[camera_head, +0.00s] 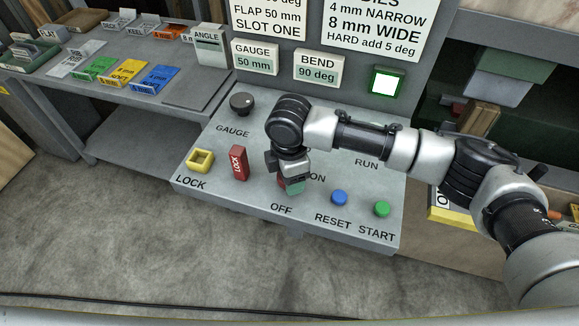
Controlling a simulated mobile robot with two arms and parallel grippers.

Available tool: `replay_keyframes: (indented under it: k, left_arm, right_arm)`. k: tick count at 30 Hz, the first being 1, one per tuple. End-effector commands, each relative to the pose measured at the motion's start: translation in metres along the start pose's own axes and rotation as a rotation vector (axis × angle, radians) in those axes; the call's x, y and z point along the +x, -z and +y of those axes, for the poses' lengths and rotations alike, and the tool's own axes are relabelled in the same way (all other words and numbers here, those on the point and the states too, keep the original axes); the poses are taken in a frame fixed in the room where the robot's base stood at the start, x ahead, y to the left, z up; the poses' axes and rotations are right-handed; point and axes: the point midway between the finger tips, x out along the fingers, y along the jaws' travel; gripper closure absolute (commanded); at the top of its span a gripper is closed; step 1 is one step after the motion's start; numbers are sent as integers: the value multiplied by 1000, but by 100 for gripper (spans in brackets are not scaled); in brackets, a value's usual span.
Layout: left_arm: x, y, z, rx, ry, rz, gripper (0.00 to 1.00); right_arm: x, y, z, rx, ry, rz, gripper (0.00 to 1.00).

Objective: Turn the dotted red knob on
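The red knob (281,183) sits on the sloped grey control panel between the ON and OFF labels. Only a sliver of red shows; my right gripper (292,185) covers the rest, so its dot and pointing direction are hidden. My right arm comes in from the right and its gripper points down over the knob. A greenish fingertip part shows at its lower end. I cannot tell whether the fingers are around the knob or touching it, or whether they are open or shut. My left gripper is not in view.
On the panel are a black GAUGE knob (242,102), a yellow LOCK socket (199,160), a red LOCK block (238,163), a blue RESET button (339,197) and a green START button (382,208). A green-framed lamp (387,82) glows white above. A shelf with coloured plates stands left.

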Motion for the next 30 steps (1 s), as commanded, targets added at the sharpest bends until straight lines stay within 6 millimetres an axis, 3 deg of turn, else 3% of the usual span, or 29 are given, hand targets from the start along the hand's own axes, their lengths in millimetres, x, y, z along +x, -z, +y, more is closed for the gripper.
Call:
replay_keyframes:
  k: [15,30]
  left_arm:
    - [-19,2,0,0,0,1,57]
    - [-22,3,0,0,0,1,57]
  right_arm:
    - [-2,0,1,-407,-2,1,65]
    - [-1,1,1,-535,-4,1,65]
